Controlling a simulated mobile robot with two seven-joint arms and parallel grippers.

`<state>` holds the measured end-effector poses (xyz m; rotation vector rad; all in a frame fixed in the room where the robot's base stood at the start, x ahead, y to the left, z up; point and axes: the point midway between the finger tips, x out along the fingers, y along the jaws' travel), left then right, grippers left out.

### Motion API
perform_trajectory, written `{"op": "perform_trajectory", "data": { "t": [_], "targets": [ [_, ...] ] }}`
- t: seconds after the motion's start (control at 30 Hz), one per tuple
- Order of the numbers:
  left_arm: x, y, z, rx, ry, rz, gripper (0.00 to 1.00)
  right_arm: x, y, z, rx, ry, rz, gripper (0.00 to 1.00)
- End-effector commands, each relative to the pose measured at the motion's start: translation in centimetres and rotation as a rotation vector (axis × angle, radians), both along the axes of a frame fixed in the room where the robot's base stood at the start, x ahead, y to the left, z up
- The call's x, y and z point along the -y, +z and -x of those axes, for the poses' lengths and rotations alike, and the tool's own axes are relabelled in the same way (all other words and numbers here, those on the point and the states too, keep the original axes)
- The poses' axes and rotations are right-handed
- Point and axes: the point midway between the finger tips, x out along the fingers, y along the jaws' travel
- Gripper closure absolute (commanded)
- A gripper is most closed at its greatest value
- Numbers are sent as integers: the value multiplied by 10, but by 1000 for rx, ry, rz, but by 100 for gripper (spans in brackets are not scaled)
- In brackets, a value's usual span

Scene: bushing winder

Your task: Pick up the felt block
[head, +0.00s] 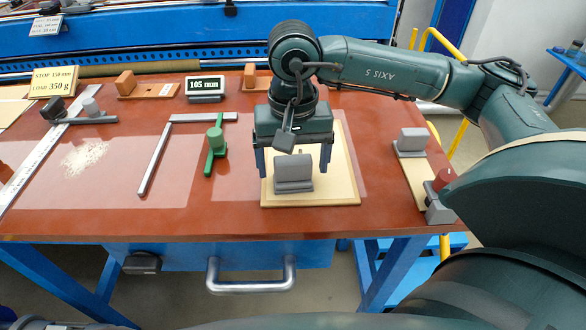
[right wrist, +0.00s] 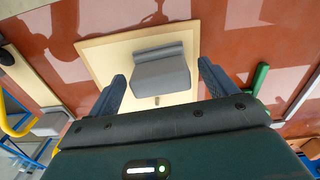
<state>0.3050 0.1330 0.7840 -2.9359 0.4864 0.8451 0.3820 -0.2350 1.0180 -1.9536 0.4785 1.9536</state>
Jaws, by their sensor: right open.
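A grey block with a stepped base, which looks like the felt block (head: 294,169), stands on a pale board (head: 336,190) near the table's front edge. My right gripper (head: 294,174) points down over the board, open, with one finger to each side of the block. In the right wrist view the block (right wrist: 159,72) lies between and just beyond the fingertips (right wrist: 162,77), with clear gaps on both sides. A small peg stands by the block. My left gripper is not in view.
A green clamp-like piece (head: 215,150) and a grey metal square (head: 155,160) lie left of the board. Another board with grey blocks (head: 411,141) and a red knob (head: 444,178) is at right. A display (head: 205,86) stands at the back.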

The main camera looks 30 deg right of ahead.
Motion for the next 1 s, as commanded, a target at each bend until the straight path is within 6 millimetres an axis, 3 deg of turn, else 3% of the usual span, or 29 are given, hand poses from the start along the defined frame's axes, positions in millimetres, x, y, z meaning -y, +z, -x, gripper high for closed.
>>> {"op": "perform_trajectory", "data": {
  "t": [0.23, 0.87, 1.0],
  "targets": [
    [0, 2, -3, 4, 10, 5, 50, 0, -2, 0, 1, 1, 0, 15],
    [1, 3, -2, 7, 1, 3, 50, 0, -2, 0, 1, 0, 0, 67],
    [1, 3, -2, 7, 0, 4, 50, 0, -1, 0, 1, 1, 0, 67]
  ]
}}
